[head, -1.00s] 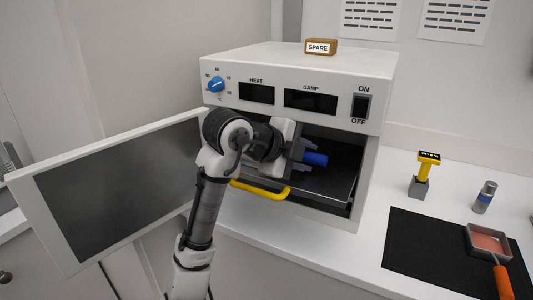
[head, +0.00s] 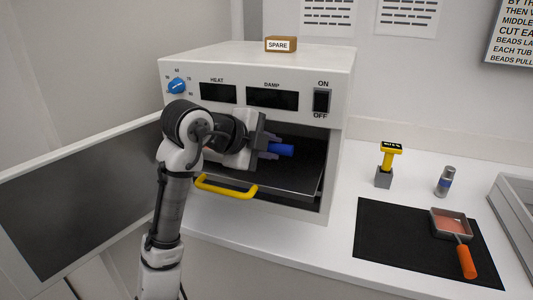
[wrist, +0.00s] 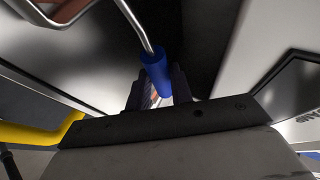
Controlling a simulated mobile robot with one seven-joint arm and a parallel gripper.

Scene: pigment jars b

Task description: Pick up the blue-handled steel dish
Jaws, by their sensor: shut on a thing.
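The blue handle (head: 281,150) of the steel dish shows at the open mouth of the white oven. In the wrist view the blue handle (wrist: 156,68) sits between my fingers, with a thin steel rod running from it. The rod leads toward the dish (wrist: 62,14), whose metal rim and reddish content show at the top left edge. My gripper (head: 272,149) is shut on the blue handle, and its fingers also show in the wrist view (wrist: 158,90). The dish body is hidden in the head view. I cannot tell whether it rests on the oven tray.
The oven (head: 345,110) has its door (head: 85,205) open to the left. A tray with a yellow handle (head: 226,190) is in its mouth. On the counter, a black mat (head: 385,235) bears an orange-handled dish (head: 465,258). A yellow-topped stamp (head: 390,155) and small jar (head: 445,182) stand behind.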

